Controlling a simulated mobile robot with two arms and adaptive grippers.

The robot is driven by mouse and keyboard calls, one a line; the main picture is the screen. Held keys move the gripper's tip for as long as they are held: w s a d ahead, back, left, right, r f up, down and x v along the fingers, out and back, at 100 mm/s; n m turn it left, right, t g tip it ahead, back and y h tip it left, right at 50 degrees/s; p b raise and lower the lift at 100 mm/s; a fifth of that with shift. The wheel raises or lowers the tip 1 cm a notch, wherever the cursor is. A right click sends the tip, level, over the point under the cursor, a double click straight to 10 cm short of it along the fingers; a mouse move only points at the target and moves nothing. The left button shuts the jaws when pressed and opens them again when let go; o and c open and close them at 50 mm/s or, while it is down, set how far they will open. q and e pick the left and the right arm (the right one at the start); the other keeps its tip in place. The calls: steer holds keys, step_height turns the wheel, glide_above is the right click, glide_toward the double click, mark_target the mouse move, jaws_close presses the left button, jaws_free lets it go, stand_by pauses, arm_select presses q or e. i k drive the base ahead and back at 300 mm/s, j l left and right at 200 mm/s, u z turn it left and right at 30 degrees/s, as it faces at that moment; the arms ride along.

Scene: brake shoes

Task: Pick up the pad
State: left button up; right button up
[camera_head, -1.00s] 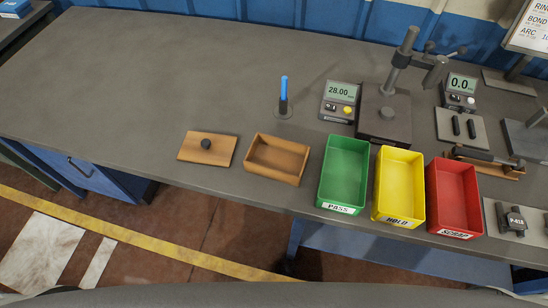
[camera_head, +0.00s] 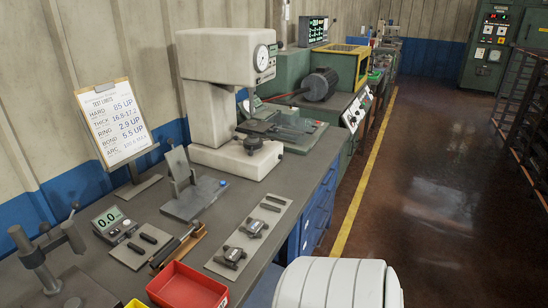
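Small dark pad-like pieces lie on the bench, and I cannot tell which one is the pad. Two of them, a rear piece (camera_head: 148,238) and a front piece (camera_head: 135,248), lie on a grey plate left of the wooden-handled tool. Two more dark strips (camera_head: 271,204) lie at the far end of a long light plate (camera_head: 213,266). Two dark metal blocks, a far block (camera_head: 254,228) and a near block (camera_head: 231,257), sit on that same plate. Neither of my grippers is in view.
A red bin (camera_head: 187,288) stands at the front edge, with a yellow bin's corner beside it. A digital gauge (camera_head: 114,225), a test-limits board (camera_head: 112,120) and a large white dial tester (camera_head: 232,100) stand behind. The floor aisle (camera_head: 430,190) at right is clear.

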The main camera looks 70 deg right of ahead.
mark_target(255, 227)
steer(key=z, duration=2.05)
